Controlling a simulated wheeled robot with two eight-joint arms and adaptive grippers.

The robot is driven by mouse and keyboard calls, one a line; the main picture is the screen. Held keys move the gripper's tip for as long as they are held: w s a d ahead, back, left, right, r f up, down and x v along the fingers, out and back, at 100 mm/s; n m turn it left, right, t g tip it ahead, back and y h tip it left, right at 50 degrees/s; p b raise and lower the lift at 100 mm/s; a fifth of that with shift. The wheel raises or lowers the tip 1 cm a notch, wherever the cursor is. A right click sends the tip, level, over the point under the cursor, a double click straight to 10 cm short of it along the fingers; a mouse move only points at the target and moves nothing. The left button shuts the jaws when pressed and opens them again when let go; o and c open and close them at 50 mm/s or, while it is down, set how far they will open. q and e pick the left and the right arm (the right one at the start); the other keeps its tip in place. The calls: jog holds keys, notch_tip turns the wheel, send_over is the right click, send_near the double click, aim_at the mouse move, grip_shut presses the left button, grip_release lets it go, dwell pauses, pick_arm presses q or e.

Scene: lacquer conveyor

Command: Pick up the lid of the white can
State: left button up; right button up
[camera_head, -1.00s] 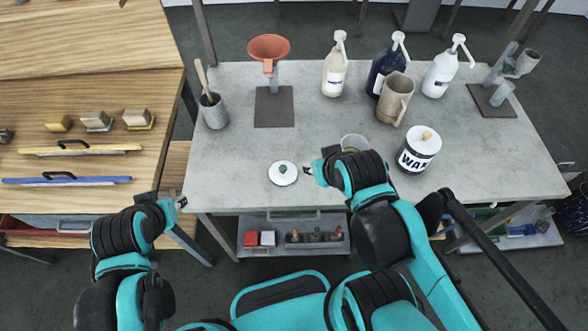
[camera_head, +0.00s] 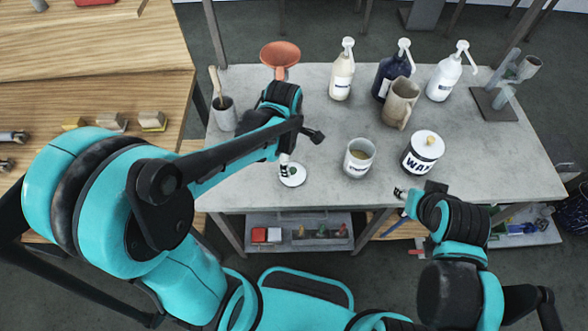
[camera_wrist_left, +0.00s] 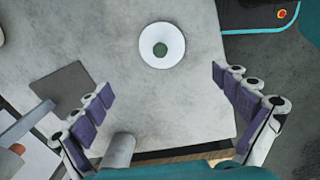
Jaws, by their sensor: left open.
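A round white lid with a green knob (camera_wrist_left: 161,45) lies flat on the grey table in the left wrist view. In the head view the lid (camera_head: 297,181) is near the table's front edge, partly hidden by my left gripper (camera_head: 285,163). In the left wrist view my left gripper (camera_wrist_left: 166,100) is open and empty, its fingers wide apart, with the lid beyond the fingertips. An open whitish can (camera_head: 358,162) with yellowish contents stands right of the lid. My right gripper (camera_head: 399,193) is near the front edge; its jaw opening is too small to judge.
A brown jug (camera_head: 399,103) and several pump bottles stand behind. A funnel on a stand (camera_head: 280,57) and a mortar (camera_head: 223,115) are behind and left of the lid. The table around the lid is mostly clear.

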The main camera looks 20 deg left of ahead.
aim_at(292, 170)
pick_arm(q)
jog(key=f+n, duration=0.1)
jog(key=w+f+n, duration=0.1)
jog(key=d+f+n+g, duration=0.1)
jog(key=shift+w+n, duration=0.15)
jog(key=shift+n, duration=0.25)
jog(key=f+b, duration=0.1)
jog(key=f, duration=0.3)
jog(key=f+b, duration=0.1)
jog(key=f, duration=0.2)
jog(key=shift+a+f, duration=0.2)
jog(key=shift+f, duration=0.15)
jog(key=c, duration=1.2)
jog(key=shift+s, duration=0.2)
jog(key=shift+c, duration=1.1)
